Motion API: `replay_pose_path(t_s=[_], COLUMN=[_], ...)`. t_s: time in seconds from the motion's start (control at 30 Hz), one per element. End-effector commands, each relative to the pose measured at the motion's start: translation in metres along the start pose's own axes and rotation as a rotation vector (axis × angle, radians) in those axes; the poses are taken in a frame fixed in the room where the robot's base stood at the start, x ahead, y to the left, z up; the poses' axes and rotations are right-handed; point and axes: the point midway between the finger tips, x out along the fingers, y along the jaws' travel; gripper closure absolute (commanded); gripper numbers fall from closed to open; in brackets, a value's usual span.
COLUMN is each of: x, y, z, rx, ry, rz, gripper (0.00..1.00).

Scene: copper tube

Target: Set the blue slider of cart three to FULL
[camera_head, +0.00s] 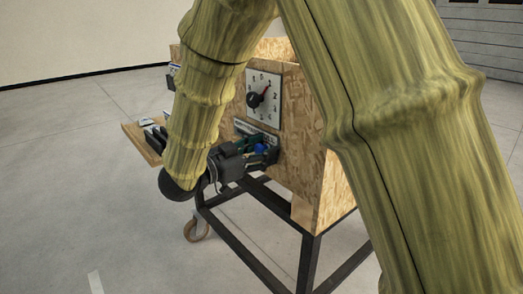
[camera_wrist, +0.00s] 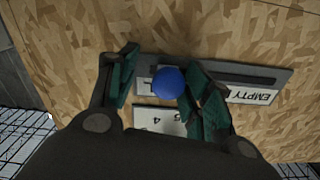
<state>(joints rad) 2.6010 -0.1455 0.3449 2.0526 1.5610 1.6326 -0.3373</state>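The blue slider knob (camera_wrist: 168,82) is a round ball near the left end of the slot in its grey plate (camera_wrist: 240,72) in the wrist view. An upside-down EMPTY label (camera_wrist: 255,93) is at the plate's right end. A label beside the knob is mostly hidden; only an L shows. My gripper (camera_wrist: 160,76) is open, with its green fingers on either side of the knob. The left finger is clearly apart from it; the right finger is close, and I cannot tell if it touches. In the head view, the knob (camera_head: 261,148) shows at my gripper (camera_head: 256,150).
A white number strip (camera_wrist: 160,121) is partly hidden behind my gripper. A shelf (camera_head: 141,142) with dark items juts out at left. The cart stands on a black frame (camera_head: 309,262).

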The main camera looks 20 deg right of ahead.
Motion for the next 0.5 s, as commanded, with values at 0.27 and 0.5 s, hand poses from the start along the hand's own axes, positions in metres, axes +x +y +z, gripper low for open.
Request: replay_pose_path(t_s=[0.27, 0.5], x=[-0.005, -0.037], y=[-0.002, -0.001], z=[0.001, 0.0], rx=[0.001, 0.001], ry=[-0.001, 0.0], rz=[-0.005, -0.005], gripper=[0.51, 0.51])
